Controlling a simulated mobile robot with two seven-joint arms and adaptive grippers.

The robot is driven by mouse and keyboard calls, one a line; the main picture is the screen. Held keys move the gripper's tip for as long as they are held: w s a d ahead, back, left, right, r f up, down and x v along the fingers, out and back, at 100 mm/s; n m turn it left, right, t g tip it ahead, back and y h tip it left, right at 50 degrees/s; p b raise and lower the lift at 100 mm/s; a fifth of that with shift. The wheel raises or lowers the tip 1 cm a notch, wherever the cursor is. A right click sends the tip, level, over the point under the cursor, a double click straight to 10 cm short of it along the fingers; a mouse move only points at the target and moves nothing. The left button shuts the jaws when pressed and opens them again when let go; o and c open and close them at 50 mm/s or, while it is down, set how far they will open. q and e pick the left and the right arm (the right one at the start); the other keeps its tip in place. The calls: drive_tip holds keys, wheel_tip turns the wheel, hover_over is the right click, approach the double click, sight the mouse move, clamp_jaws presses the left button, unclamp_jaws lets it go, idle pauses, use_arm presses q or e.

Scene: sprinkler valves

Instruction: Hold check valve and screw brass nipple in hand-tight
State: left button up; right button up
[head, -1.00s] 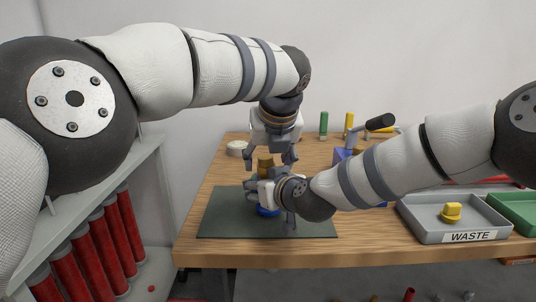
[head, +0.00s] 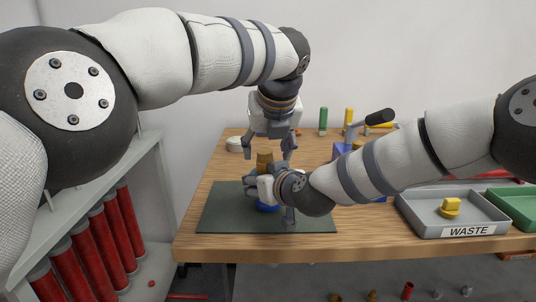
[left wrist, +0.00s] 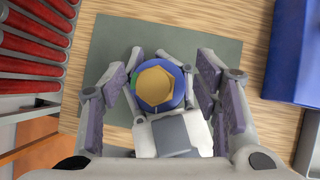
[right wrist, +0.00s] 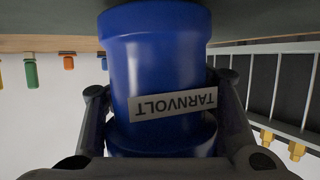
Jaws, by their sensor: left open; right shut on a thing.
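The check valve is a blue body (head: 267,208) standing upright over the dark green mat (head: 225,215). In the right wrist view the blue valve (right wrist: 160,60) carries a TARNVOLT label. The brass nipple (head: 264,160) stands upright at the valve's top; the left wrist view looks down on its hexagonal end (left wrist: 155,86). I cannot see how deep its thread sits. My right gripper (head: 258,186) is shut around the valve from the right and hides its middle. My left gripper (head: 269,153) points down over the nipple, open, its fingers apart on either side without touching it.
A grey WASTE tray (head: 410,205) holding a yellow piece (head: 451,207) is at the right, beside a green tray (head: 515,205). A blue vise-like block with a dark handle (head: 375,117) stands behind my right arm. Red cylinders (head: 103,240) fill the left shelf.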

use_arm(q)
drive_tip(key=shift+a+r, duration=0.1)
drive_tip(key=shift+r, duration=1.2)
drive_tip(key=shift+f, duration=0.1)
drive_tip(key=shift+f, duration=1.95)
drive_tip(key=shift+d, duration=0.2)
clamp_jaws()
unclamp_jaws()
drive_tip(key=shift+r, duration=0.1)
